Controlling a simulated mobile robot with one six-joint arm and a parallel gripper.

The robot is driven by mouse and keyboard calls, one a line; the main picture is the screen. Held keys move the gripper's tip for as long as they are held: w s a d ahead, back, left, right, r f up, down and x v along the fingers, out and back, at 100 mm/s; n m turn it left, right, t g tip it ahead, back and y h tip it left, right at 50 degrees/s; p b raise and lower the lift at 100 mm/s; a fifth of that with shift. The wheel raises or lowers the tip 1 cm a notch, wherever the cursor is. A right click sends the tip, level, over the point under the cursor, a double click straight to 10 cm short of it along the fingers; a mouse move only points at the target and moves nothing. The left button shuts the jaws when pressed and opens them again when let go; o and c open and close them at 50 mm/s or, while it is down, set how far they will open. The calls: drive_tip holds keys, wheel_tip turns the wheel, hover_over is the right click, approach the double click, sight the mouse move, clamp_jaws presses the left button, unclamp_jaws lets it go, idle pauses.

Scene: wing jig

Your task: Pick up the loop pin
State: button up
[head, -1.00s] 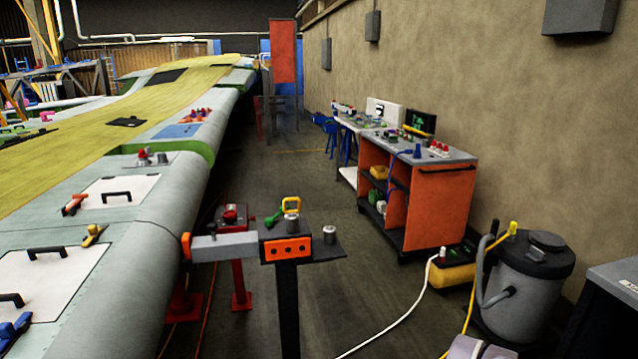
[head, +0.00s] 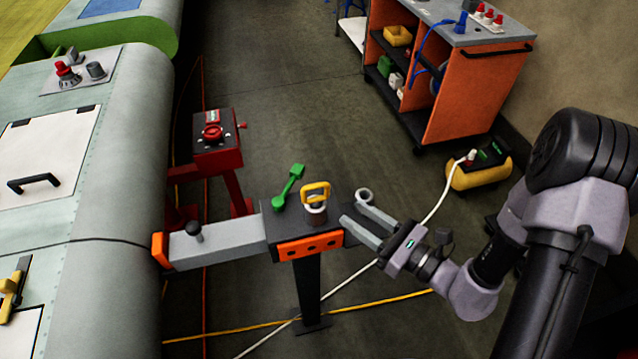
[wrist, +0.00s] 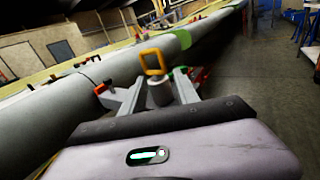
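The loop pin (head: 316,193) has a yellow loop handle and stands upright in a grey round socket (head: 316,214) on the dark plate of the jig stand. In the wrist view its yellow loop (wrist: 153,61) shows ahead, between my two fingers. My gripper (head: 352,213) is open, its grey fingers pointing left toward the pin from the right side of the plate. A small gap shows between the fingertips and the socket in the head view. Nothing is held. The pin's shaft is hidden in the socket.
A green paddle-shaped piece (head: 289,188) lies left of the pin. A grey ring-topped socket (head: 364,195) stands close behind my fingers. A grey bar (head: 217,244) with a dark knob runs to the wing (head: 140,150). A red stand (head: 218,150) is behind. An orange cart (head: 462,95) is at the back right.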

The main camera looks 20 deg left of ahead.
sight(325, 189)
drive_tip(key=x, duration=0.6)
drive_tip(key=shift+a, duration=0.2)
drive_tip(key=x, duration=0.6)
drive_tip(key=shift+w+d+r, duration=0.1)
drive_tip(key=shift+w+r, duration=0.1)
drive_tip(key=shift+w, duration=0.2)
drive_tip(key=shift+d, duration=0.1)
clamp_jaws()
